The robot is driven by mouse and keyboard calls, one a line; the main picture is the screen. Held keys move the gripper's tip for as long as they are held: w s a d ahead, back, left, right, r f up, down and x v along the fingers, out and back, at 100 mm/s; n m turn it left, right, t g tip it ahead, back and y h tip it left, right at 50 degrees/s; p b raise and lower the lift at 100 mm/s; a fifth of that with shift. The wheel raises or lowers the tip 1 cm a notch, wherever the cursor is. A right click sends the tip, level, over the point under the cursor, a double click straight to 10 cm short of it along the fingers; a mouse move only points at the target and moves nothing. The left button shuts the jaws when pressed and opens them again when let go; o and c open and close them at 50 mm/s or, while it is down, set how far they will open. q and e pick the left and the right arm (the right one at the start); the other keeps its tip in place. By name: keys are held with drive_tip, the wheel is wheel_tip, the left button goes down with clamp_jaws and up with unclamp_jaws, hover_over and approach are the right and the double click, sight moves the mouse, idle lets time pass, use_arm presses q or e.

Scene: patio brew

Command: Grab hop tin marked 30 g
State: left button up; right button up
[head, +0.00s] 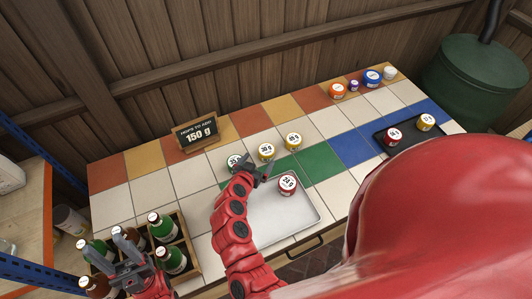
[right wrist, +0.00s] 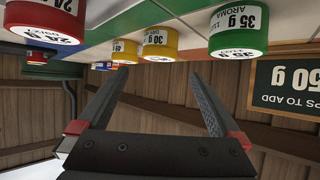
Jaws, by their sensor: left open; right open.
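The yellow hop tin marked 30 g (head: 266,153) stands on the tiled counter between a green tin and another yellow tin. In the right wrist view, which is upside down, the 30 g tin (right wrist: 160,44) shows beyond and between my open fingers. My right gripper (head: 250,171) is open and empty, just in front of the green tin and the 30 g tin, apart from the latter. The green tin marked 35 g (right wrist: 238,32) is partly hidden by it in the head view. My left gripper (head: 110,256) is open and empty over the bottle crate.
A red tin (head: 288,186) stands on a metal tray (head: 270,229). The other yellow tin (head: 293,141) is right of the 30 g tin. A bottle crate (head: 191,255) is at left; a black tray (head: 408,143) holds two tins.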

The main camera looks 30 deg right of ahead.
sight(266, 150)
drive_tip(key=x, duration=1)
drive_tip(key=shift+d, duration=0.1)
drive_tip(key=c, duration=1.2)
drive_tip(key=shift+c, duration=0.2)
drive_tip(key=shift+r, duration=0.15)
